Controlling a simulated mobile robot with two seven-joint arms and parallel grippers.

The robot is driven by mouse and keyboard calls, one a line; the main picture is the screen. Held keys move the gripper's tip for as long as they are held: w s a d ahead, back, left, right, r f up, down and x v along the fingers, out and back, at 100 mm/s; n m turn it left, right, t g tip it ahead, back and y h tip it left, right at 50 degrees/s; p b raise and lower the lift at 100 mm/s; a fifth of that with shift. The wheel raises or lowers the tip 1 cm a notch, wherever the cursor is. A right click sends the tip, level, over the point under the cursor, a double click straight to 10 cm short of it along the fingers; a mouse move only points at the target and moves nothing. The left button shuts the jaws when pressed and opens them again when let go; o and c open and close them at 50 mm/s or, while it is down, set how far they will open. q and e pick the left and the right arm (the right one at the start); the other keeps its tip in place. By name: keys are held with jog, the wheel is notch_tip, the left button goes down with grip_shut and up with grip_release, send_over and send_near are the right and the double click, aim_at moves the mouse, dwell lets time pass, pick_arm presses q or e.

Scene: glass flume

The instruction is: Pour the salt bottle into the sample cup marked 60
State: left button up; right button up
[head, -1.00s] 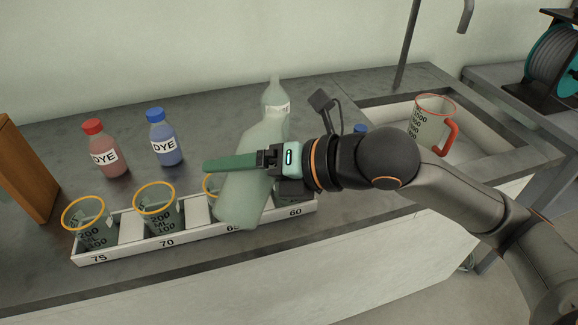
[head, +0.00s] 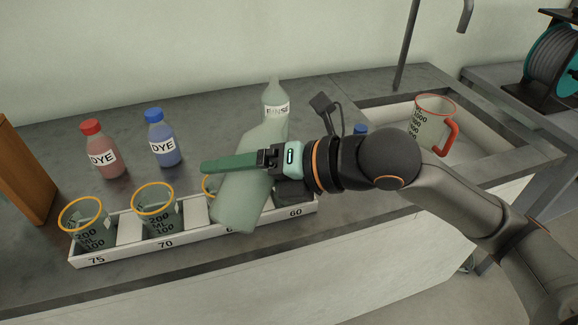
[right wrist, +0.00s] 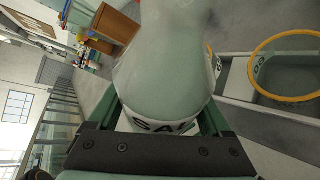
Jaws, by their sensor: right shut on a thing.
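My right gripper (head: 238,162) is shut on the salt bottle (head: 245,195), a pale green, translucent bottle held tilted over the right part of the cup rack. In the right wrist view the salt bottle (right wrist: 165,75) sits between the fingers, its label partly covered. The rack (head: 120,250) is marked 75, 70 and 60, with another mark partly covered. The cup at the 60 mark (head: 295,212) is hidden behind my gripper and the bottle. A cup beside it shows only a bit of orange rim (head: 207,186). My left gripper is not in view.
Orange-rimmed cups stand at 75 (head: 88,225) and 70 (head: 157,210). Behind are a red dye bottle (head: 103,150), a blue dye bottle (head: 162,138) and a rinse bottle (head: 275,97) close behind the held bottle. A red-handled jug (head: 430,122) stands in the basin at right.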

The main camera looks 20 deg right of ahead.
jog(key=shift+s+a+r+m+y, duration=0.3)
jog(key=shift+r+m+y, duration=0.2)
jog(key=shift+m, duration=0.1)
dwell(1.5)
jog(key=shift+s+a+m+g+y+b, duration=0.2)
jog(key=shift+m+g+y+b, duration=0.15)
jog(key=shift+m+g, duration=0.2)
dwell(1.3)
jog(key=shift+w+d+m+y, duration=0.2)
jog(key=shift+m+y, duration=0.15)
jog(key=shift+m, duration=0.2)
dwell(2.1)
